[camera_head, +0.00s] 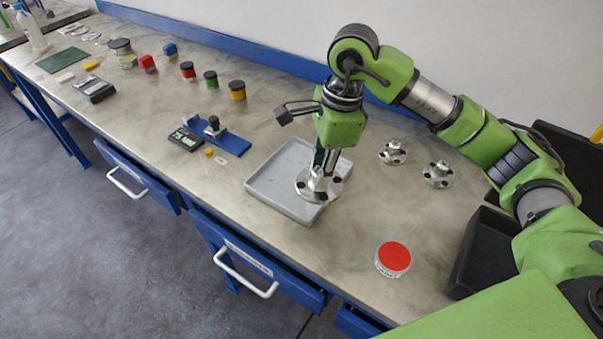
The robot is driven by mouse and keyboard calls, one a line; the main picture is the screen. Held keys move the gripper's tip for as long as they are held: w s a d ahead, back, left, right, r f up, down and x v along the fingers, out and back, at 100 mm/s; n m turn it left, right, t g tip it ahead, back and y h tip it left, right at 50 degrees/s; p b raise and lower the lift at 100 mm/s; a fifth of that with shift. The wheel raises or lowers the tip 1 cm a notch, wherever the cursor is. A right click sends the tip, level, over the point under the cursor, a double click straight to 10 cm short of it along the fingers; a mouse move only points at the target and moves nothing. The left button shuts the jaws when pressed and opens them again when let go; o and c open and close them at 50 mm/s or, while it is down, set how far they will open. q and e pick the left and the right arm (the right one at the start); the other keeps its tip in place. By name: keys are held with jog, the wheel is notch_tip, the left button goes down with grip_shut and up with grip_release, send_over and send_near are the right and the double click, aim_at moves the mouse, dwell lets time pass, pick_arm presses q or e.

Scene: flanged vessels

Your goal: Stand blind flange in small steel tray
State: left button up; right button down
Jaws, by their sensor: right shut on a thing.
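A round silver blind flange (306,187) with dark bolt holes and a raised centre shows over the right part of the small steel tray (262,185). My right gripper (321,166) points down from above and is shut on the flange's raised centre. The flange looks roughly level, with its face up. I cannot tell whether its underside touches the tray floor. The fingertips are partly hidden by the gripper body. My left gripper is not in view.
Two similar flanges (392,152) (437,174) stand right of the tray. A red-lidded jar (393,259) is near the front edge, beside a black bin (476,262). A blue fixture (228,140) and several coloured jars are to the left.

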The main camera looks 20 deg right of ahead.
aim_at(304, 170)
jog(key=w+f, duration=0.1)
jog(key=w, duration=0.1)
jog(key=w+f+p, duration=0.1)
jog(key=w+f, duration=0.1)
jog(key=w+a+f+p, duration=0.1)
jog(key=w+f, duration=0.1)
jog(key=shift+w+f, duration=0.1)
jog(key=shift+f, duration=0.1)
jog(key=shift+w+f, duration=0.45)
jog(key=shift+f, duration=0.1)
jog(key=shift+a+f+p, duration=0.1)
jog(key=shift+f+p, duration=0.25)
jog(key=shift+p, duration=0.1)
notch_tip(304, 170, down, 2)
jog(key=shift+w+f+p, duration=0.1)
jog(key=shift+p, duration=0.5)
jog(key=shift+f, duration=0.3)
